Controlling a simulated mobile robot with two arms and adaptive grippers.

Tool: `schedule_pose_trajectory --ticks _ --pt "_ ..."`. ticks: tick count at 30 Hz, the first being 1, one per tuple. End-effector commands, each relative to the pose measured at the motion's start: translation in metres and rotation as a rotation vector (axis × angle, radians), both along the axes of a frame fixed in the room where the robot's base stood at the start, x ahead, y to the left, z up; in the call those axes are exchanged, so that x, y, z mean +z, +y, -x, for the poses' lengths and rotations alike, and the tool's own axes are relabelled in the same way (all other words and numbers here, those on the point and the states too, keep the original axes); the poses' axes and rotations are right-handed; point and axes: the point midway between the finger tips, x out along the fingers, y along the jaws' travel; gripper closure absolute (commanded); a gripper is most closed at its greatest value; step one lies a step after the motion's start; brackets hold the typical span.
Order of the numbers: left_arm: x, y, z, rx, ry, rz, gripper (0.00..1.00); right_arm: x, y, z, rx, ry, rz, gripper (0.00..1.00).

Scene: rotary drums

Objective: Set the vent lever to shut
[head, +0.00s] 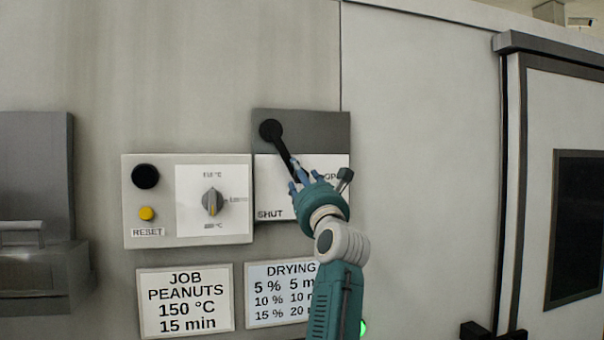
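The vent lever (279,143) is black, on a plate that is grey above and white below (273,192). Its round end is at the upper left, and its bar slants down to the right until my gripper hides it. The plate reads SHUT at its lower left; a partly hidden label at the right begins "OP". My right gripper (294,174) is at the lower part of the bar, its bluish fingers overlapping it in the view. I cannot tell whether they touch or grip it. My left gripper is not in view.
Left of the plate is a panel (133,228) with a black button (145,176), a yellow reset button (147,214) and a dial (212,201). Job (186,300) and drying (262,314) signs are below. A framed door (535,180) is at the right. The wall between is clear.

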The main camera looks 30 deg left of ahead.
Motion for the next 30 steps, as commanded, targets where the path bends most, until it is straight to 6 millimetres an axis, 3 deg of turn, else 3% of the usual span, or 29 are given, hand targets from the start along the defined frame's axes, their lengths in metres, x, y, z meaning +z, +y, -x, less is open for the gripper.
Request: schedule_pose_trajectory --ticks 5,12,30 --pt "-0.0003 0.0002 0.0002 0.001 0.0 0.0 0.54 -0.0005 0.0001 0.0 0.0 0.0 0.0 1.0" --pt "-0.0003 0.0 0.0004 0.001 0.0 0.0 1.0 -0.0005 0.0002 0.0 0.0 0.0 0.0 1.0" --pt "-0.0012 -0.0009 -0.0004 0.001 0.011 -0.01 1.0 -0.0005 0.0005 -0.0001 0.0 0.0 -0.001 1.0"
